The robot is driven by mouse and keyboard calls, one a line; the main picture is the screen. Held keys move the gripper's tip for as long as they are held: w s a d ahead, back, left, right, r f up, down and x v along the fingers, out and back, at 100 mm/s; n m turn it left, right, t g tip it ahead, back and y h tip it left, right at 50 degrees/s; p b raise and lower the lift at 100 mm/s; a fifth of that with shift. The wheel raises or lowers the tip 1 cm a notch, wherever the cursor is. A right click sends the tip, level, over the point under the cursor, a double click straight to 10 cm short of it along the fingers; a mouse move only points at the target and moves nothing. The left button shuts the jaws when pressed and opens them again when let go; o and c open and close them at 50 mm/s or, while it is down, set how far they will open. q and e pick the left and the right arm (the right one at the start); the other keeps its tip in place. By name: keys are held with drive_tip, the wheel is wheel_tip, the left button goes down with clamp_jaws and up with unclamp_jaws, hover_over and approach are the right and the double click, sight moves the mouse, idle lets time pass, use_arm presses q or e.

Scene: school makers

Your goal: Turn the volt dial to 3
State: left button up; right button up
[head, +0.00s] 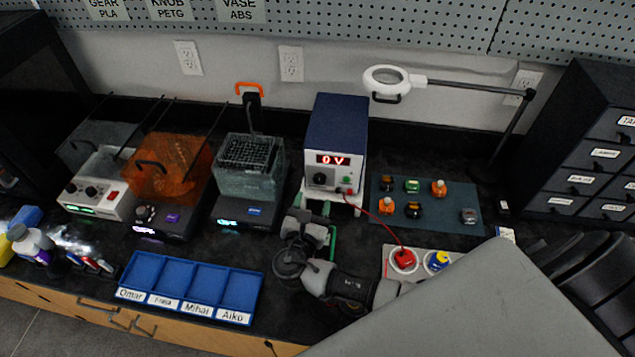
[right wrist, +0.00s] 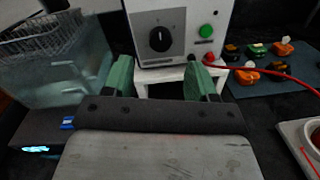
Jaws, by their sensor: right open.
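The power supply (head: 337,140) is a blue-topped box with a white front, standing on a white stand at the back. Its red display (head: 333,160) reads 0 V. The black volt dial (head: 320,179) is on the left of the front; in the right wrist view the dial (right wrist: 160,39) has its white mark pointing up. My right gripper (head: 317,207) is open in front of and below the dial. In the right wrist view its two green fingertips (right wrist: 157,80) are apart, with nothing between them, and do not touch the dial. My left gripper is not in view.
A green button (right wrist: 207,31) and a red plug (right wrist: 209,58) with a red lead sit right of the dial. A clear wire-basket tank (head: 250,165) stands close on the left. A dark mat (head: 425,228) with small parts lies right. A blue tray (head: 190,272) is in front.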

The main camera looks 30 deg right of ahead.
sight(319, 182)
drive_tip(key=x, duration=0.4)
drive_tip(key=shift+w+d+f+p, duration=0.1)
drive_tip(key=shift+w+d+p, duration=0.15)
drive_tip(key=shift+w+p, duration=0.05)
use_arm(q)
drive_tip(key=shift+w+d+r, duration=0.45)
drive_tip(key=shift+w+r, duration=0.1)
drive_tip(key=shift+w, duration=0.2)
use_arm(e)
drive_tip(key=shift+w+d, duration=0.35)
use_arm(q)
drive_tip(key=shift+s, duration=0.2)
use_arm(e)
drive_tip(key=c, duration=0.9)
